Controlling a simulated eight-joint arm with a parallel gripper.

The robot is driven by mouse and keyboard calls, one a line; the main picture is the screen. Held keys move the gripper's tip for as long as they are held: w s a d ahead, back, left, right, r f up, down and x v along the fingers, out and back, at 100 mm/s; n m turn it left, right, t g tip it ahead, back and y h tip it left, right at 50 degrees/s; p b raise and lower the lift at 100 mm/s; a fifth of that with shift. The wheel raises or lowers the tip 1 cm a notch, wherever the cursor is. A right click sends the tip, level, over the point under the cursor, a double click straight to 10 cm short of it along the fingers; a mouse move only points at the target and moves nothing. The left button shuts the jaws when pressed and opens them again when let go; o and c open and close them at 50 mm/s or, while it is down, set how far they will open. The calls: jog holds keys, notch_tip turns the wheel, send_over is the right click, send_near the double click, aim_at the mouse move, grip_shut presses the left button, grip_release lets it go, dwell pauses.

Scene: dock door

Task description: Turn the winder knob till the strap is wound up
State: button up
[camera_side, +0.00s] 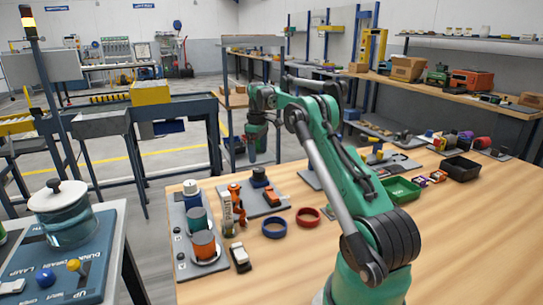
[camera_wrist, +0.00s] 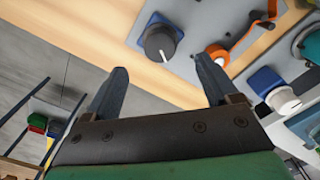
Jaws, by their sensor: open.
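The winder knob (camera_wrist: 160,42) is a dark round knob with a pale mark on a blue base, on a grey plate. In the side view the knob (camera_side: 259,176) stands on its plate behind the wooden table's near-left items. An orange strap (camera_wrist: 246,38) lies on the plate in the wrist view, with a rounded orange end nearer my right finger. My gripper (camera_wrist: 161,68) is open and empty, its fingers apart with the knob seen beyond the gap. In the side view my gripper (camera_side: 251,155) hangs above and behind the knob, not touching it.
A green tray (camera_side: 401,194) and a black tray (camera_side: 461,169) are to the right.

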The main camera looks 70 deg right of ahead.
aim_at(259, 170)
jog(key=n, duration=1.1)
jog(key=shift+n, duration=0.4)
jog(key=shift+f, duration=2.75)
grip_shut()
jog(key=shift+m, duration=0.4)
